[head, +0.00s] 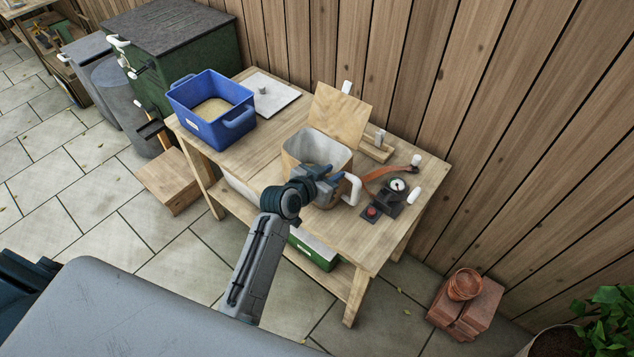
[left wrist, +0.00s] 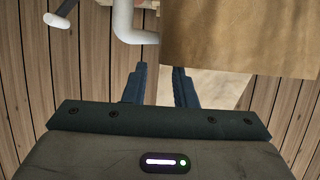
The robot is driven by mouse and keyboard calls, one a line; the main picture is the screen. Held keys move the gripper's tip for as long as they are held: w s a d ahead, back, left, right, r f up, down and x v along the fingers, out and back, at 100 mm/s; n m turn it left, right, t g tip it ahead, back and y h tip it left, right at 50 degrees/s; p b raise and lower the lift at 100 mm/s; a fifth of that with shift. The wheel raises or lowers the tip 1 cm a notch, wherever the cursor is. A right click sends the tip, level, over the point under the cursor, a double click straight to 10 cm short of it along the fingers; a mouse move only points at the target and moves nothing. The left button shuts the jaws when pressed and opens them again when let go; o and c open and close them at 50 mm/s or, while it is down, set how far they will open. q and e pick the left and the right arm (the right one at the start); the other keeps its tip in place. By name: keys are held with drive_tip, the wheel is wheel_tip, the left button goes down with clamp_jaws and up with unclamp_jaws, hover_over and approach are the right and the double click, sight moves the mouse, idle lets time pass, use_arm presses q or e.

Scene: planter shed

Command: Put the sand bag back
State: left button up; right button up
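A tan, open-topped container (head: 297,172) with a pale rim and grey inside stands on the wooden table. It may be the sand bag, but I cannot tell for sure. My left gripper (head: 331,172) is at its front right side, with blue fingers close to the rim. A tan, crumpled-looking surface (left wrist: 215,85) lies behind the right finger, below a brown board (left wrist: 240,35). Contact is unclear. My right gripper is not in view.
A blue bin (head: 200,125) with sand and a pale lid (head: 275,92) share the table (head: 375,230). A wooden panel (head: 340,112) stands tilted behind the container. A white handle (head: 353,190), gauge (head: 397,185) and orange strap (head: 378,175) are at right. A plank fence (head: 440,90) runs behind.

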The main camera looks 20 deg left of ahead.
use_arm(q)
drive_tip(key=b+v, duration=0.1)
drive_tip(key=v, duration=0.6)
drive_tip(key=shift+s, duration=0.3)
drive_tip(key=shift+a, duration=0.1)
drive_tip(key=s+a+f+n+g+y, duration=0.1)
drive_tip(key=s+a+f, duration=0.2)
drive_tip(key=f, duration=0.8)
drive_tip(key=s+a+f+n+g+y, duration=0.15)
drive_tip(key=s+f, duration=0.25)
drive_tip(key=f, duration=0.7)
drive_tip(key=s+a+f+n+g+y, duration=0.1)
drive_tip(key=s+a+f+y, duration=0.2)
drive_tip(key=f, duration=0.8)
drive_tip(key=s+a+f+g, duration=0.3)
drive_tip(key=s+f, duration=0.8)
drive_tip(key=f, duration=0.1)
drive_tip(key=s+f+g, duration=0.1)
drive_tip(key=s+f, duration=0.2)
drive_tip(key=s, duration=0.5)
drive_tip(key=s+a+f+g, duration=0.1)
drive_tip(key=s+f, duration=0.3)
drive_tip(key=s, duration=0.5)
drive_tip(key=s+a+f+g, duration=0.1)
drive_tip(key=s+f+g, duration=0.2)
drive_tip(key=s, duration=0.5)
drive_tip(key=shift+s+a+f, duration=0.15)
drive_tip(key=shift+a+f, duration=0.1)
drive_tip(key=shift+f, duration=0.5)
